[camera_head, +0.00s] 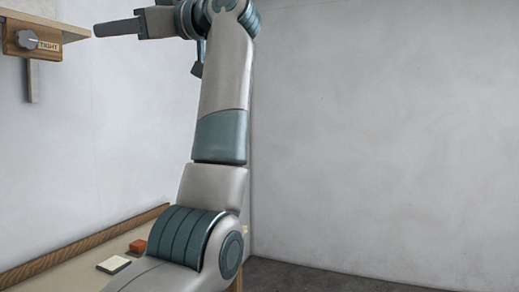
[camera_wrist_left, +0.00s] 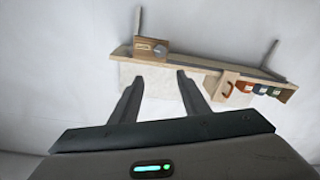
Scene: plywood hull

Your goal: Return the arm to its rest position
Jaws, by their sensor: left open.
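My left arm (camera_head: 222,90) is raised and spans the middle of the head view. My left gripper (camera_head: 98,30) is at the top left, pointing left toward a wooden shelf. In the left wrist view its two fingers (camera_wrist_left: 160,75) are apart with nothing held between them. The fingertips appear just short of the shelf, with no contact that I can make out. My right gripper is not in view.
The shelf (camera_head: 65,24) carries a grey knob (camera_head: 27,39) on a wooden block, labelled TIGHT. Several small coloured items (camera_wrist_left: 258,89) sit at its right in the wrist view. Below, a bench bears a red block (camera_head: 137,246) and a cream-topped piece (camera_head: 114,264). Right side is clear.

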